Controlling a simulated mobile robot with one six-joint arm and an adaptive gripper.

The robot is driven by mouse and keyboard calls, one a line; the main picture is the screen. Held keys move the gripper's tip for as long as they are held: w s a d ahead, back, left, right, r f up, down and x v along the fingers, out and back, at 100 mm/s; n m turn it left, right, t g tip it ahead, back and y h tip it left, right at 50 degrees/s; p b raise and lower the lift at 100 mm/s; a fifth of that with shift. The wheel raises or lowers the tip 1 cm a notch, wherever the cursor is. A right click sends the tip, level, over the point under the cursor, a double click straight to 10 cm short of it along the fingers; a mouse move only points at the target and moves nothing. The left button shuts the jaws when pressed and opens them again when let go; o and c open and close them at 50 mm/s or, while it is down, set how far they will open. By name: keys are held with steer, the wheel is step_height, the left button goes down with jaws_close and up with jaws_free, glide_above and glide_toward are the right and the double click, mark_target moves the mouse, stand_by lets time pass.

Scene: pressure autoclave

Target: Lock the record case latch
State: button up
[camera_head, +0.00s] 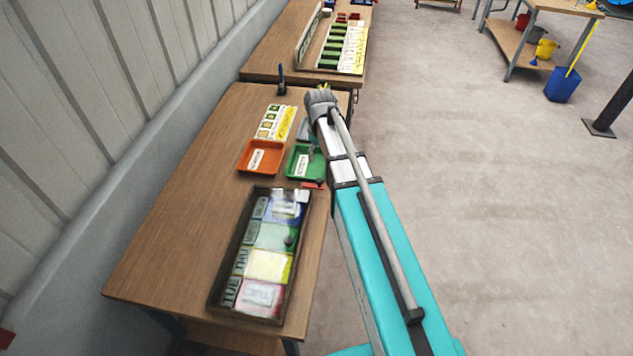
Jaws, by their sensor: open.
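A dark-walled case (217,280) lies at the near end of the wooden table. It holds coloured panels and day labels, TUE and THU among them; I cannot tell for sure that it is the record case. A small dark knob (289,241) shows at its right side; I cannot tell whether it is the latch. My gripper (320,103) is at the grey far end of my arm, above the table's right edge and well beyond the dark case. It is open; its fingers are hard to make out. My arm hides part of the table's right edge.
An orange tray (245,163) and a green tray (296,150) sit beyond the dark case, with a label card (276,122) behind them. A second table (285,45) carries a long rack (327,52). The table's left side is bare. Open floor lies right.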

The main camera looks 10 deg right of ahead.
mark_target(319, 179)
steer(key=shift+f+b, duration=5.3)
steer(key=shift+f, duration=0.3)
steer(key=shift+c, duration=0.3)
